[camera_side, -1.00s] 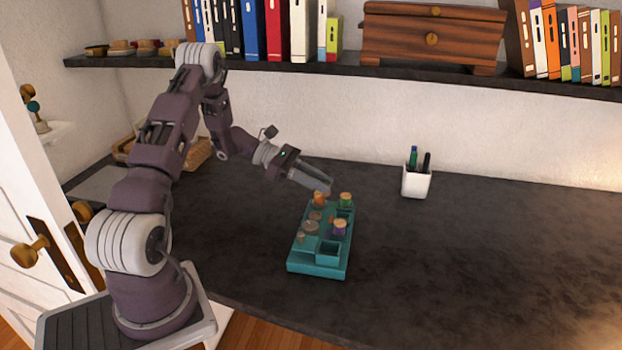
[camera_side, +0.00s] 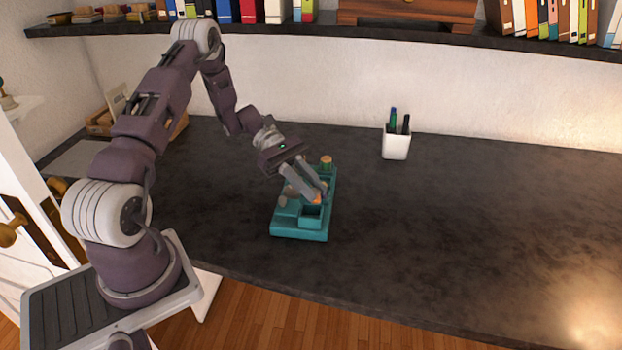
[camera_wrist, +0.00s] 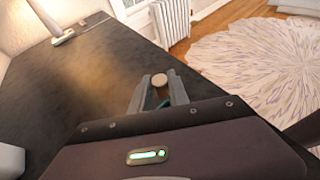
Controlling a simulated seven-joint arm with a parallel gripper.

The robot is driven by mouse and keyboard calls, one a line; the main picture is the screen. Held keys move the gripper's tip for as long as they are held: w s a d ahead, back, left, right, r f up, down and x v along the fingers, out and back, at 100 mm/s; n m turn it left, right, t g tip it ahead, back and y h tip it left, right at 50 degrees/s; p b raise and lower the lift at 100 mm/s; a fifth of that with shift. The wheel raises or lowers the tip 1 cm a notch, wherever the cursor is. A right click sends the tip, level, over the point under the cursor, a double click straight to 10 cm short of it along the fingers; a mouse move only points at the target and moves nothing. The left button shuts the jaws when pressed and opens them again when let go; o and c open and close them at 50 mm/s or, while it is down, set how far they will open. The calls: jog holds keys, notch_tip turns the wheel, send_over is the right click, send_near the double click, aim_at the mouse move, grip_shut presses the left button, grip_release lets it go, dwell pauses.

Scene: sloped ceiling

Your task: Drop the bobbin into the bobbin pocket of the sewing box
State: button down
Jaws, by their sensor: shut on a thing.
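The teal sewing box (camera_side: 285,233) sits on the dark desk in the side view, with an open square pocket (camera_side: 312,214) at its near right corner. My gripper (camera_side: 319,196) is over the near right part of the box, pointing down and to the right. It is shut on a small bobbin, whose orange part (camera_side: 316,201) shows at the fingertips, just above and behind the open pocket. In the wrist view the bobbin's round tan top (camera_wrist: 159,80) shows between the fingertips. My fingers hide the middle of the box.
A green spool (camera_side: 326,162) with a tan top stands at the back of the box. A white pen cup (camera_side: 396,144) stands behind and to the right. The desk (camera_side: 450,220) is clear right of the box.

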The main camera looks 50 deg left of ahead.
jog(key=c, duration=1.2)
grip_release()
jog(key=shift+o, duration=0.2)
jog(key=v, duration=0.7)
jog(key=s+d+r+m+g+y, duration=0.2)
jog(key=s+d+r+m+y, duration=0.1)
jog(key=d+r+m+y, duration=0.25)
jog(key=s+d+r+m+g+y, duration=0.1)
jog(key=s+d+r+m+y, duration=0.1)
jog(key=s+d+r+m, duration=0.4)
jog(key=s+d+r+m+t+y, duration=0.2)
jog(key=s+r+m+t, duration=0.1)
jog(key=s, duration=0.3)
jog(key=s+d+r+m+t+y, duration=0.3)
jog(key=s+m, duration=0.2)
jog(key=s, duration=0.1)
jog(key=shift+s+r+t+y, duration=0.2)
jog(key=shift+r+t+y, duration=0.1)
jog(key=shift+r+y, duration=0.05)
